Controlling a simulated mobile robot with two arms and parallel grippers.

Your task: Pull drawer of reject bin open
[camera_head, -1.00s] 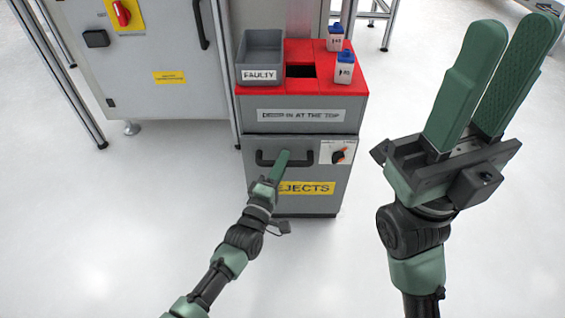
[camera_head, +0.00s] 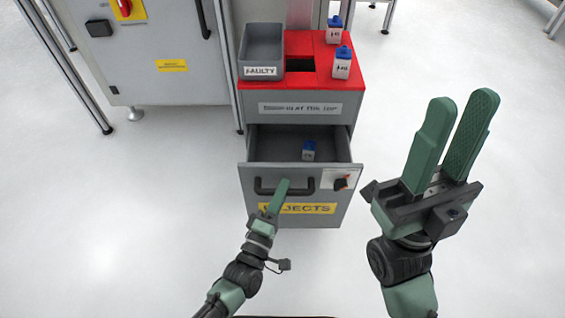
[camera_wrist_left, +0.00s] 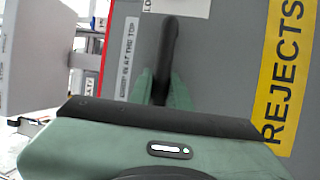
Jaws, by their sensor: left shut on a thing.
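The reject bin (camera_head: 348,106) is a grey cabinet with a red top. Its drawer (camera_head: 250,213) stands pulled out, with a dark handle (camera_head: 303,186) and a yellow REJECTS label on the front. A small blue-capped bottle (camera_head: 309,151) is inside the drawer. My left gripper (camera_head: 282,186) is shut on the handle; the handle (camera_wrist_left: 168,45) also shows between its fingers in the left wrist view. My right gripper (camera_head: 460,125) is raised at the right, empty, with its two green fingers apart.
A grey FAULTY box (camera_head: 262,72) and two blue-capped bottles (camera_head: 342,65) (camera_head: 334,32) stand on the red top, around a dark opening. A grey machine cabinet (camera_head: 150,85) stands to the left. The floor in front of the bin is clear.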

